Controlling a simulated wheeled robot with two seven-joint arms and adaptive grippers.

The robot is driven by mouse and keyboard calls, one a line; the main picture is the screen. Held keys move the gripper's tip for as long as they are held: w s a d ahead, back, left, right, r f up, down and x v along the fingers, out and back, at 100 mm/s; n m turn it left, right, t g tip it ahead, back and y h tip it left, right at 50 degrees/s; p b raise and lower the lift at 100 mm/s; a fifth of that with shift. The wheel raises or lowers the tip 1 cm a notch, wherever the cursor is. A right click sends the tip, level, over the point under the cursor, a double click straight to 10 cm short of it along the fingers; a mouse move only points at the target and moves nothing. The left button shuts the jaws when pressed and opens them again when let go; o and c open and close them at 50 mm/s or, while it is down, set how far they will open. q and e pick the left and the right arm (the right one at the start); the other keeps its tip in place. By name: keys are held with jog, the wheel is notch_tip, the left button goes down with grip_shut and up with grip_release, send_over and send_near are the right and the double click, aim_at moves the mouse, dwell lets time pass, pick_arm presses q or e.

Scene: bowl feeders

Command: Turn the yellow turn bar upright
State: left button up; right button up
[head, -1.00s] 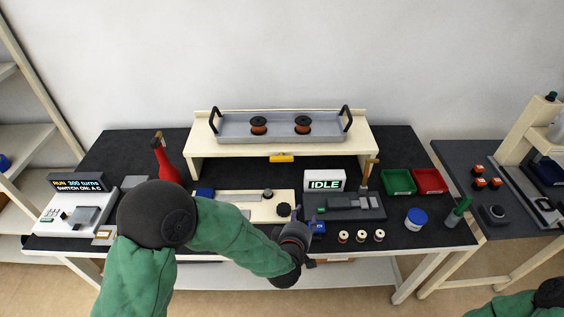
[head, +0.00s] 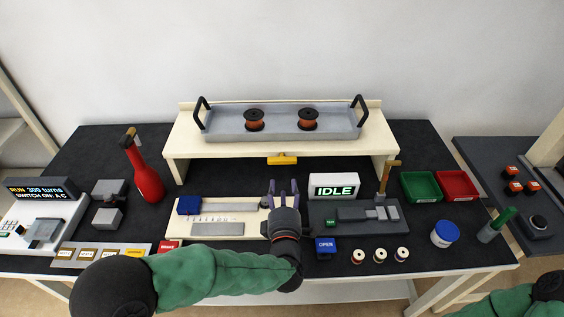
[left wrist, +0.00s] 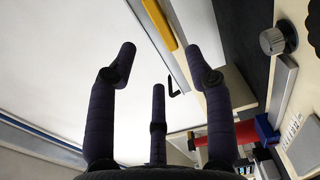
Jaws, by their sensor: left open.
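The yellow turn bar (head: 283,160) lies level on the front edge of the cream shelf (head: 186,160), near the middle. My left gripper (head: 283,184) is open and empty, below the bar in the head view, with its fingers pointing toward the shelf. The fingers look apart from the bar. In the left wrist view, the yellow bar (left wrist: 159,24) shows at the top, between and beyond the spread fingers (left wrist: 163,75). My right gripper is not in view; only part of that arm shows at the lower right.
A grey tray (head: 225,137) with two copper spools stands on the shelf. A lit IDLE sign (head: 334,186) stands right of my left gripper. A red bottle (head: 147,178) is to the left. Green (head: 421,187) and red bins (head: 457,186) are at the right.

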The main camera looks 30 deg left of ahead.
aim_at(282, 162)
pick_arm(q)
jog(key=b+x, duration=0.3)
jog(key=x, duration=0.7)
jog(key=shift+w+a+r, duration=0.1)
jog(key=shift+w+a, duration=0.15)
jog(key=shift+w, duration=0.05)
grip_shut()
